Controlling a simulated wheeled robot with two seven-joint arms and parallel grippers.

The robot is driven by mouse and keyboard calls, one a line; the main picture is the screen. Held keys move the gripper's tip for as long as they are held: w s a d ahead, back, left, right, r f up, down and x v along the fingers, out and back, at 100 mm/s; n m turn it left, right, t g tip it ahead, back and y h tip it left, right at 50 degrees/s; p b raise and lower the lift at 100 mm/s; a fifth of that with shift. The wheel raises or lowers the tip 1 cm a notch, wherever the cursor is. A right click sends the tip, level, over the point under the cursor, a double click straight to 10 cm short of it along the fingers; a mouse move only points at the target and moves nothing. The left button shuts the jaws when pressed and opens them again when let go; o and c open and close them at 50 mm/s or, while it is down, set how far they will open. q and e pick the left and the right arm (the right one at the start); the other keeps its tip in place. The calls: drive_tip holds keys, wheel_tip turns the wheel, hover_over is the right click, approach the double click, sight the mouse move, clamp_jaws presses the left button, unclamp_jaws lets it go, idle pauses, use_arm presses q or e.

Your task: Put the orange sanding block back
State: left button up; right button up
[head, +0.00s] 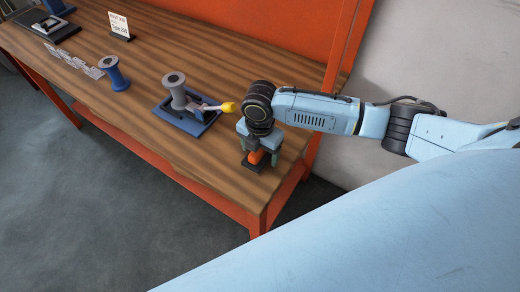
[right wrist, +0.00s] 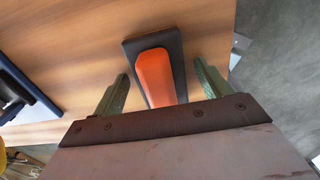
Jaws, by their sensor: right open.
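The orange sanding block (right wrist: 157,75) has an orange grip on a dark base. It lies on the wooden table near the front right corner. In the head view the orange sanding block (head: 256,157) is partly covered by my right gripper (head: 260,150). In the right wrist view my right gripper (right wrist: 160,88) is open, with one finger on each side of the block. Gaps show between the fingers and the block. The left gripper is not in view.
A grey spool on a blue stand (head: 186,119) with a yellow-tipped handle stands left of my right gripper. A blue spool (head: 113,74), paper cards (head: 75,61) and a sign (head: 120,26) are farther left. The wooden table (head: 215,170) is clear at its front.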

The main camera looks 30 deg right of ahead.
wheel_tip(320, 180, up, 12)
drive_tip(key=p, duration=0.1)
drive_tip(key=shift+r, duration=0.15)
idle(1.4)
